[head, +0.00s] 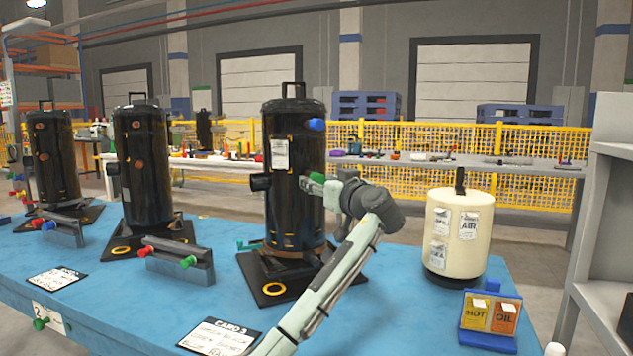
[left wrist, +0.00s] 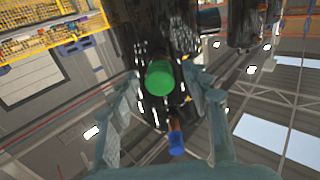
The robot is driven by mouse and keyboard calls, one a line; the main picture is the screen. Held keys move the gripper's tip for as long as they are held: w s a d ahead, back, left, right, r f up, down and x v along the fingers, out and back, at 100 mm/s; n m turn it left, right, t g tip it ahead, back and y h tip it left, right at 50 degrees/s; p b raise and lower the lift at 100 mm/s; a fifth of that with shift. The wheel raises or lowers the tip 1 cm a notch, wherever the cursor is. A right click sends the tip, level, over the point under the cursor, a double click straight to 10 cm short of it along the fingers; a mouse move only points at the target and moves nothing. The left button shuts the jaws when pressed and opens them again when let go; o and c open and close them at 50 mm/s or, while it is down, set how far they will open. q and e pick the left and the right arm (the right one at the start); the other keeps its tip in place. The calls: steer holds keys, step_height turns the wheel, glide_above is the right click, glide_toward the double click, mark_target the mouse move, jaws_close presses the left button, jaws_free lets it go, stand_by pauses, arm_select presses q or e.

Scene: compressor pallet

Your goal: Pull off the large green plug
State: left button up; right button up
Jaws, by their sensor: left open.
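The large green plug (head: 316,178) sticks out from the right side of the black compressor (head: 290,225) in the middle of the table. In the left wrist view the plug (left wrist: 160,77) shows as a round green end, seated on the dark body. My left gripper (head: 334,190) is open at the plug, with one finger on each side of it in the left wrist view. I cannot tell whether the fingers touch it. A blue plug (head: 316,124) sits higher on the same compressor. My right gripper is not in view.
The blue table (head: 200,310) carries two more black compressors (head: 145,165) (head: 52,160) to the left, a rack (head: 180,265) with red and green plugs, and a cream air tank (head: 457,235) at right. A HOT/OIL box (head: 490,318) stands at the front right. A card lies in front.

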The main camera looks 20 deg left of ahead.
arm_select(q)
steer(key=shift+c, duration=0.3)
jaws_close()
stand_by(0.4)
steer(key=shift+s+d+f, duration=0.1)
steer(key=shift+s+d, duration=0.1)
steer(key=shift+d, duration=0.05)
steer(key=shift+s+d, duration=0.3)
steer(key=shift+b+v, duration=0.6)
steer(key=shift+v, duration=1.65)
